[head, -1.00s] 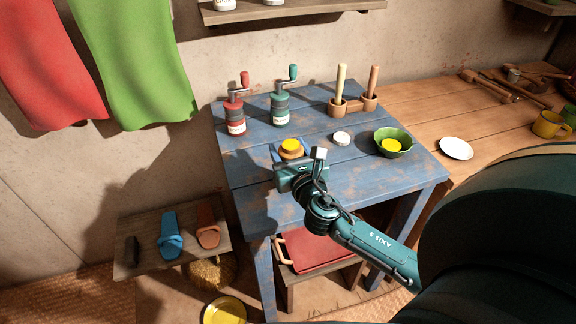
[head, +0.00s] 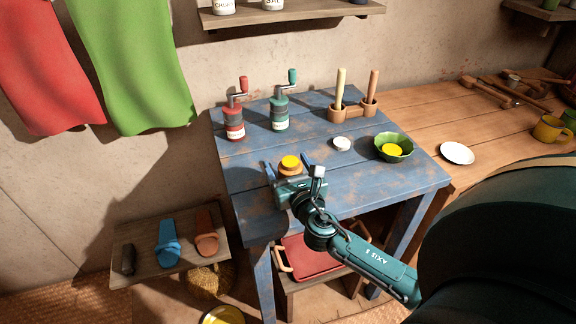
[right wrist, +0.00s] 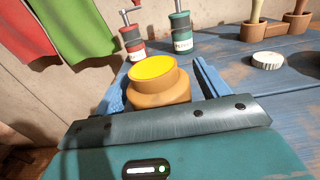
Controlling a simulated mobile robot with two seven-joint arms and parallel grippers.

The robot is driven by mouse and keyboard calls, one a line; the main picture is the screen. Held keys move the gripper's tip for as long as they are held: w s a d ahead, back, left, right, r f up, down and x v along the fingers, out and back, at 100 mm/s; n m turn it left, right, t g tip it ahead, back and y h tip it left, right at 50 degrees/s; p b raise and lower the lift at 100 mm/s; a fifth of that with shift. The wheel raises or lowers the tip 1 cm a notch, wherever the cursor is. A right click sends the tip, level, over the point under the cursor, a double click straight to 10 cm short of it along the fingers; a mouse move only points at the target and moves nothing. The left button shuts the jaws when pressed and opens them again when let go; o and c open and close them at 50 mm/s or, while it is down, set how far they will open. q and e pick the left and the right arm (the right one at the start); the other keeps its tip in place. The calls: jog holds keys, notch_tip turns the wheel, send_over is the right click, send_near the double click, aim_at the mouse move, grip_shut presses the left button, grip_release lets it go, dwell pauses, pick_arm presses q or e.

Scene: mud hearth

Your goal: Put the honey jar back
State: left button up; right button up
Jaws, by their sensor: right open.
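The honey jar (head: 290,166), as I take it, is a squat amber pot with a bright yellow top. It appears to stand upright on the blue table (head: 250,192), near its front left part. My right gripper (head: 288,161) is open, with one finger on each side of the jar. In the right wrist view the jar (right wrist: 160,90) is between the spread fingers, with a gap visible at the right finger. The gripper body hides its base. My left gripper is not in view.
A white lid (head: 341,143) and a green bowl (head: 404,149) with yellow contents lie to the right. Red (head: 234,124) and green (head: 279,112) grinders and two mortars stand behind. A wall shelf (head: 300,15) with jars is above. The table's front edge is close.

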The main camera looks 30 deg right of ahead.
jog(key=shift+s+r, duration=0.15)
jog(key=b+v, duration=0.1)
jog(key=v, duration=0.9)
jog(key=shift+s, duration=0.35)
jog(key=shift+s+a, duration=0.2)
jog(key=shift+s, duration=0.3)
